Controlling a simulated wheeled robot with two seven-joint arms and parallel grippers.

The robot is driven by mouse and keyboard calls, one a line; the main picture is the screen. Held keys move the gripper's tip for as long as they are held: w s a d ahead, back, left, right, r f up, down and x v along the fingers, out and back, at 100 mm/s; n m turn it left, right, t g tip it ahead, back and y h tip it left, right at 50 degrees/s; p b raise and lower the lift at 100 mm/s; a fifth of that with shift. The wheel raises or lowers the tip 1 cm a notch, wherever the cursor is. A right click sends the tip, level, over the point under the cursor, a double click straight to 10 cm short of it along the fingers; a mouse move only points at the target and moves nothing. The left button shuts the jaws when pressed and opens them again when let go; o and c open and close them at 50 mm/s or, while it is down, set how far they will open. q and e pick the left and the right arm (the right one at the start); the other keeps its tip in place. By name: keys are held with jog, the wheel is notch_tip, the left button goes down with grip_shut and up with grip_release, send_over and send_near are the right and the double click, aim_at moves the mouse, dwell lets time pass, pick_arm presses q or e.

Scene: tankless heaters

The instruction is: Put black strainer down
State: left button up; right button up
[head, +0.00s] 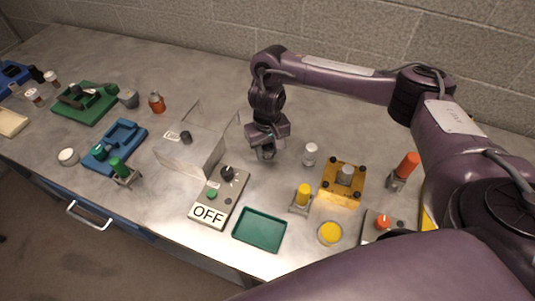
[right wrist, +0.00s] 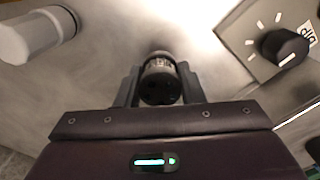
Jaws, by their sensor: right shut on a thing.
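My right gripper (head: 267,152) points down over the middle of the grey table, between the clear panels and a white-capped cylinder. In the right wrist view my right gripper (right wrist: 160,88) is shut on a small dark cylindrical piece, the black strainer (right wrist: 160,82), held upright between its two fingers. In the head view the strainer is mostly hidden by the fingers. I cannot tell whether its lower end touches the table. My left gripper is not in view.
A white-capped cylinder (head: 310,154) stands right of the gripper; a control box (head: 232,194) with a black knob and OFF label lies front left. A green tray (head: 260,231) and yellow fixture (head: 342,182) are nearby. Bare table lies behind.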

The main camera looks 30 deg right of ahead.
jog(key=shift+f, duration=1)
jog(key=o, duration=1)
jog(key=shift+f, duration=0.1)
